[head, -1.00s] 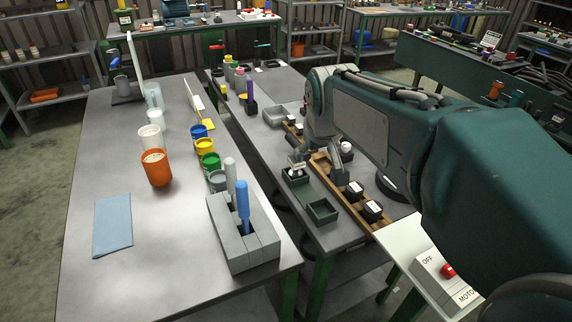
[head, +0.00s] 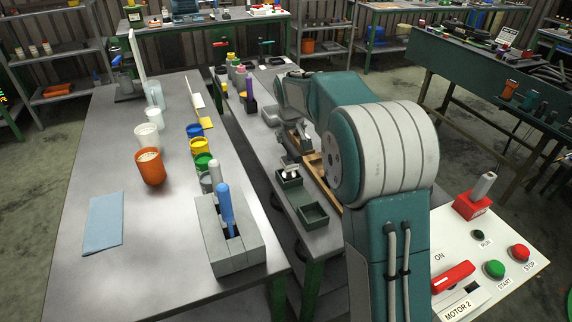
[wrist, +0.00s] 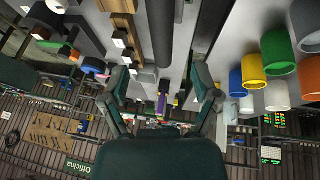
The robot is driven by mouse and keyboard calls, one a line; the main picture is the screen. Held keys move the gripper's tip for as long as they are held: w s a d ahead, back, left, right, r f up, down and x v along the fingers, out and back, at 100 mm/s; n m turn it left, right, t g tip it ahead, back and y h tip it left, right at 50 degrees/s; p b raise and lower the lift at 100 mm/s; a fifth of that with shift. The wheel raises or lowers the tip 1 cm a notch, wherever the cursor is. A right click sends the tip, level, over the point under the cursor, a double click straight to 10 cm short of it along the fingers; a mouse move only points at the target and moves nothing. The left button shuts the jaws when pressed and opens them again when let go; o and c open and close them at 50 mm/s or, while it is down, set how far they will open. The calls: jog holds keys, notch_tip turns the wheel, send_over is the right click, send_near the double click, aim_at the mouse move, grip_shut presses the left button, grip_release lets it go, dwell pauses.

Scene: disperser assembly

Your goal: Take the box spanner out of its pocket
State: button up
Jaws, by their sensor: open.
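A grey slotted block (head: 235,252) stands at the near end of the left table. In the head view my arm reaches over the right-hand table, away from the block, and largely hides the gripper.
Coloured cups, including a yellow one (head: 201,145) and an orange one (head: 151,168), line the left table beyond the block. A blue cloth (head: 103,223) lies to its left. An open green tray (head: 313,215) sits on the right-hand table. A motor control panel (head: 512,240) is at right.

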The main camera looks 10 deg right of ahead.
aim_at(288, 146)
jog(key=shift+w+d+f, duration=0.2)
jog(key=shift+w+f, duration=0.05)
jog(key=shift+f, duration=0.15)
jog(key=shift+w+d+f, duration=0.2)
jog(key=shift+f, duration=0.2)
jog(key=shift+w+f, duration=0.2)
jog(key=shift+f, duration=0.1)
jog(key=a+f, duration=0.2)
jog(key=shift+w+f, duration=0.3)
jog(key=shift+w, duration=0.05)
jog(key=shift+w+d+f, duration=0.25)
jog(key=shift+d+f, duration=0.15)
jog(key=shift+f, duration=0.15)
jog(key=shift+w+d+f, duration=0.25)
jog(key=shift+d+f, duration=0.1)
jog(key=shift+f, duration=0.2)
jog(key=shift+d, duration=0.55)
jog(key=shift+c, duration=0.9)
jog(key=shift+a, duration=0.1)
jog(key=c, duration=0.5)
jog(key=shift+a, duration=0.25)
grip_shut()
jog(key=shift+a, duration=0.5)
jog(key=shift+d+r, duration=0.1)
